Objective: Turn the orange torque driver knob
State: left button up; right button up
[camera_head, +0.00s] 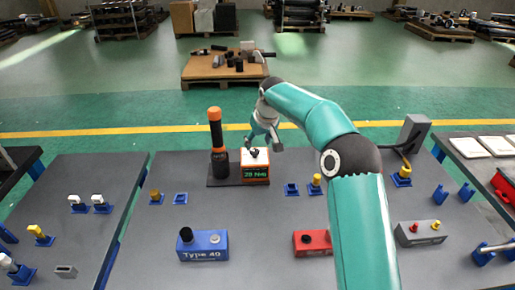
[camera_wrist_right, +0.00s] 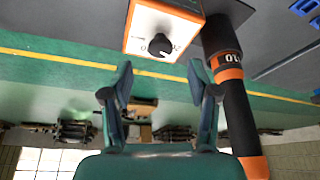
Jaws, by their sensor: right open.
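The torque driver box (camera_head: 255,170) is orange with a pale top and a green display reading about 28 Nm. Its small black knob (camera_wrist_right: 160,45) sits on the pale face, which shows dial marks in the right wrist view. The black driver with orange bands (camera_head: 216,132) stands upright left of the box; it also shows in the right wrist view (camera_wrist_right: 237,100). My right gripper (camera_wrist_right: 161,82) is open and empty, its two fingertips spread apart just short of the knob. In the head view my right gripper (camera_head: 264,139) is above the box, partly covering it. My left gripper is out of view.
A blue Type 40 box (camera_head: 205,246) and a red box (camera_head: 311,243) stand nearer on the grey table. Small blue holders (camera_head: 291,189) and a grey post (camera_head: 413,133) stand to the right. The table between the display box and the blue box is clear.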

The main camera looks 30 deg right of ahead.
aim_at(255, 151)
jog(key=shift+x, duration=2.6)
